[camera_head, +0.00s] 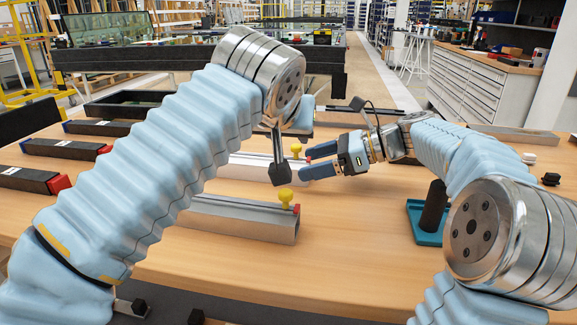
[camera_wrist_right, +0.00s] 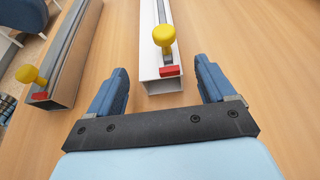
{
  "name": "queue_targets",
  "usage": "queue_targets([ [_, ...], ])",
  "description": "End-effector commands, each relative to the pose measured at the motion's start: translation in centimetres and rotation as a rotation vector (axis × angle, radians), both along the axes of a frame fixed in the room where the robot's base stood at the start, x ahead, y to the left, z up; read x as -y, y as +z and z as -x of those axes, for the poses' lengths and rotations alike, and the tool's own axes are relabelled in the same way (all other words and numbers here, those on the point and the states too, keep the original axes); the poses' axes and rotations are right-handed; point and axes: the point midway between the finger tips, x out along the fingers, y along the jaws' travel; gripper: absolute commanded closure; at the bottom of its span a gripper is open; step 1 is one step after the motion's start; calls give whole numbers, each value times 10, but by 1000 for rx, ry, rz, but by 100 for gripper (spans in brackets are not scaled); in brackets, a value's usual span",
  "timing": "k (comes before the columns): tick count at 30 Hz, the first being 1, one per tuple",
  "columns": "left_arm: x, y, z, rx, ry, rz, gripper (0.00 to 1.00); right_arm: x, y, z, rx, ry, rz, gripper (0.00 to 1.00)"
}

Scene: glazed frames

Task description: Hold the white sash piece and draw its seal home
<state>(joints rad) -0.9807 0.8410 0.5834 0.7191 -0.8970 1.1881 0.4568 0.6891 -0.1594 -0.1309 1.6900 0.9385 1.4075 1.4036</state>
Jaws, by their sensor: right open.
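The white sash piece (camera_head: 250,166) lies on the bench, partly hidden behind my left arm in the head view. In the right wrist view the sash piece (camera_wrist_right: 151,40) runs away from me, with a yellow knob (camera_wrist_right: 164,36) and a red block (camera_wrist_right: 169,71) at its near end. My right gripper (camera_head: 308,161) is open and empty at this end. Its fingers (camera_wrist_right: 160,75) appear on either side of the piece, apart from it. My left gripper (camera_head: 279,172) points down near the piece; only a dark tip shows, and whether it touches anything is unclear.
A grey profile (camera_head: 235,219) with its own yellow knob lies nearer me, parallel to the white piece. Dark profiles with red ends (camera_head: 50,179) lie at the left. A black cylinder (camera_head: 434,205) stands on a teal tray (camera_head: 414,210) at the right. The front middle bench is clear.

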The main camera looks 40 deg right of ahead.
Motion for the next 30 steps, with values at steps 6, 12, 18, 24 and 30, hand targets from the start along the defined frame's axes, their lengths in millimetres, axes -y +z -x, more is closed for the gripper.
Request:
queue_targets([
  [6, 0, 0, 0, 0, 0, 0, 57, -25, -16, -29, -1, 2, -2, 17],
  [12, 0, 0, 0, 0, 0, 0, 57, -35, -23, -42, 0, 0, -1, 17],
  [18, 0, 0, 0, 0, 0, 0, 57, -36, -24, -45, -1, 0, -1, 17],
  [24, 0, 0, 0, 0, 0, 0, 57, -36, -24, -45, 0, 0, 0, 29],
  [30, 0, 0, 0, 0, 0, 0, 57, -36, -24, -44, 0, 0, 0, 60],
])
